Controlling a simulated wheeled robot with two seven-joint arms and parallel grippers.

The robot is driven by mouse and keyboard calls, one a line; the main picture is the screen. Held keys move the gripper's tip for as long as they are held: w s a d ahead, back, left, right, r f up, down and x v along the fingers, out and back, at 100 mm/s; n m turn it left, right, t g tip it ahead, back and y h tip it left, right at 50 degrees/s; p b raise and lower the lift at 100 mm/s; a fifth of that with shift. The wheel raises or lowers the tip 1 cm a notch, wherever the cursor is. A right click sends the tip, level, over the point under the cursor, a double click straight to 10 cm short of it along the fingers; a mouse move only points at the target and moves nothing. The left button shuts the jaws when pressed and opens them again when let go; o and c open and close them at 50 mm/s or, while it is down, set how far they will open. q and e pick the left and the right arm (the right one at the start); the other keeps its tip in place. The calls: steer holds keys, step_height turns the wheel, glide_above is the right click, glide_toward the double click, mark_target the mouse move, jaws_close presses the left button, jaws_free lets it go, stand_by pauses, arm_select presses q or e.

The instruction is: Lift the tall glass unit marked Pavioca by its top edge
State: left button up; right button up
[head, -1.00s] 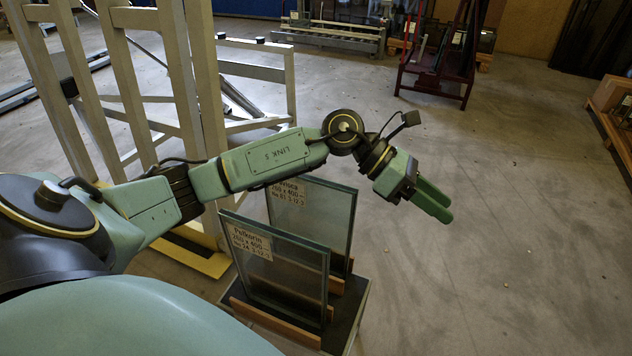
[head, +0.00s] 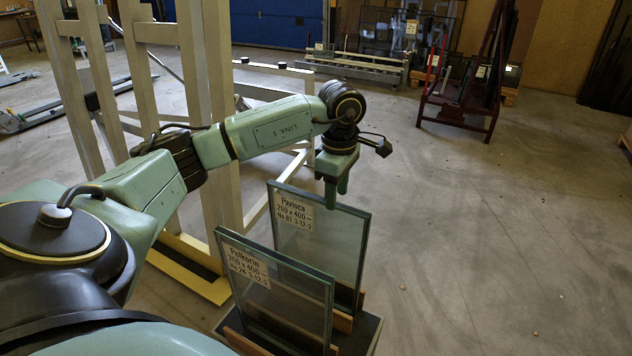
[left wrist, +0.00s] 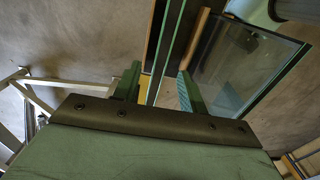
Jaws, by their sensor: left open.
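The Pavioca glass unit (head: 318,240) stands upright behind the Pelkorin unit (head: 275,300), with its label (head: 294,212) at its upper left. My left gripper (head: 337,196) is open and points down at the Pavioca unit's top edge, right of the label. In the left wrist view, the unit's double-paned edge (left wrist: 172,45) runs between the open fingers of my left gripper (left wrist: 159,72), with space on both sides. I cannot tell how far the fingers reach below the edge. Another pane (left wrist: 245,68) shows to the right there. My right gripper is out of view.
The Pelkorin unit stands close in front, on the same dark stand (head: 362,332) with wooden supports. A pale frame (head: 205,120) rises behind my left arm. A dark red rack (head: 470,85) stands farther back. The floor at right is clear.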

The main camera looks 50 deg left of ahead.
mark_target(337, 217)
arm_select(q)
step_height(337, 217, down, 4)
steer(key=shift+r, duration=0.25)
steer(key=shift+d+f+b, duration=0.1)
steer(key=shift+f+b, duration=0.8)
steer(key=shift+f, duration=1.45)
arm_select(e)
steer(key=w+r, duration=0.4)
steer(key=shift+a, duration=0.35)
arm_select(q)
jaws_close()
steer(key=shift+w+r, duration=0.15)
steer(key=shift+r, duration=0.05)
